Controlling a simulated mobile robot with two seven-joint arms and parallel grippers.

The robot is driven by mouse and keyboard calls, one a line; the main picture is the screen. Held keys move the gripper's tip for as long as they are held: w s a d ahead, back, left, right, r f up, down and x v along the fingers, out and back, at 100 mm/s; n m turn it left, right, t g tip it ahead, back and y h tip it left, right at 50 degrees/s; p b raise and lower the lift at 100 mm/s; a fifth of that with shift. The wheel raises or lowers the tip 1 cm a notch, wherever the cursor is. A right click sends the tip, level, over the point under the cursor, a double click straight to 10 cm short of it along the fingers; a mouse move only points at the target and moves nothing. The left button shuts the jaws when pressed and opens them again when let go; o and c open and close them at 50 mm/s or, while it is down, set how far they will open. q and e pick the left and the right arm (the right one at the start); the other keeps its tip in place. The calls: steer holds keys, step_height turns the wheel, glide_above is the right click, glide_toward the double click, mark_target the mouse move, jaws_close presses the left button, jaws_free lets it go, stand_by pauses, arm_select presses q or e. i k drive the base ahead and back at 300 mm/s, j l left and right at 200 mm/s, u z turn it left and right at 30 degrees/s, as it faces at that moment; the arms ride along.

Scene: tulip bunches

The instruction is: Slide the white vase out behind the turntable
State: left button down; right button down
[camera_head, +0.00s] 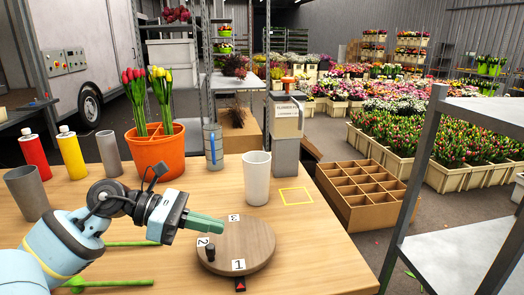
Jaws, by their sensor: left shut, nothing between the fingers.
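The white vase (257,179) stands upright on the wooden table, just behind the round wooden turntable (250,245). My right gripper is not in view.
A yellow square outline (296,196) lies right of the vase. An orange pot (156,152) with tulips, grey cups, a red bottle (33,153) and a yellow bottle (71,153) stand at left. Green stems lie in front. A divided cardboard box (368,214) stands beyond the table's right edge.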

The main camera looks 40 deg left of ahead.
mark_target(257, 165)
steer(key=i+j, duration=0.4)
steer(key=j, duration=0.15)
steer(key=i+j, duration=0.45)
steer(key=j, duration=0.15)
